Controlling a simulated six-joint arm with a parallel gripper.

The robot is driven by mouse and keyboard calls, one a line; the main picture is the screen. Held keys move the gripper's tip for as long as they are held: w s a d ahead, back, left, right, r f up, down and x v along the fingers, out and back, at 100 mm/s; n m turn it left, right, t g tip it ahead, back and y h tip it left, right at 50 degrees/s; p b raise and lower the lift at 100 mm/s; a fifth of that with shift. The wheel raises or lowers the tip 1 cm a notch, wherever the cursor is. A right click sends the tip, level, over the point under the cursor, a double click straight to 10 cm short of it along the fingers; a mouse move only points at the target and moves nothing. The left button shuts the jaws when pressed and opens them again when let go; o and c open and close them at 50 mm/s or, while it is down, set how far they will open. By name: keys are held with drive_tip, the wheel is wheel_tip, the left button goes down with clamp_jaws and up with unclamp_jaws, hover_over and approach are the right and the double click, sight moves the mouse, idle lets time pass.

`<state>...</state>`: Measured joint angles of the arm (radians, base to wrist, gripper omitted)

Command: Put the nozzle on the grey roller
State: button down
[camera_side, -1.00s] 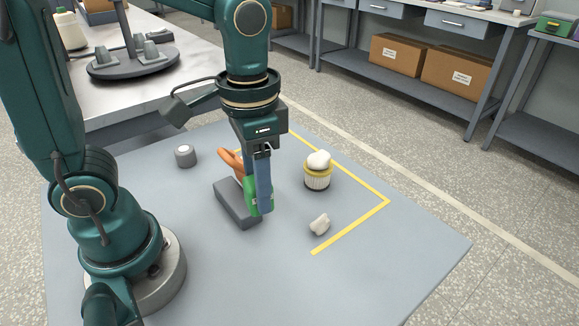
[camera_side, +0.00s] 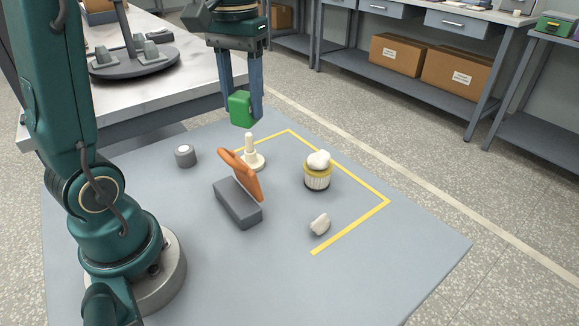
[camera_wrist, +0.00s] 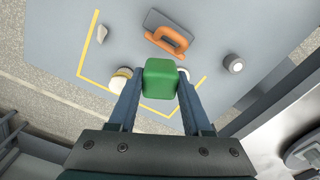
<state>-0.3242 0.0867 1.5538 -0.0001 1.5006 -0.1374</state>
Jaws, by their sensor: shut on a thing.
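My gripper (camera_side: 241,108) is shut on a green block (camera_side: 240,109), held well above the table. The wrist view also shows the green block (camera_wrist: 160,78) between the two fingers of my gripper (camera_wrist: 160,88). A short grey roller (camera_side: 185,156) with a pale top stands upright at the left of the table; it also shows in the wrist view (camera_wrist: 233,63). A cream piece (camera_side: 250,154) with an upright stem on a round foot stands below the held block; it may be the nozzle. In the wrist view the block hides much of it.
A grey float (camera_side: 237,204) with an orange handle (camera_side: 240,175) lies mid-table. A small white lump (camera_side: 320,224) lies near the yellow tape (camera_side: 360,222). The front of the table is clear.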

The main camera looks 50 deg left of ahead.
drive_tip(key=s+a+n, duration=0.1)
drive_tip(key=a+n, duration=0.6)
drive_tip(key=a, duration=0.5)
drive_tip(key=n, duration=0.6)
hover_over(184, 148)
drive_tip(key=shift+f, duration=6.8)
drive_tip(key=shift+f, duration=0.1)
drive_tip(key=shift+c, duration=1.7)
unclamp_jaws()
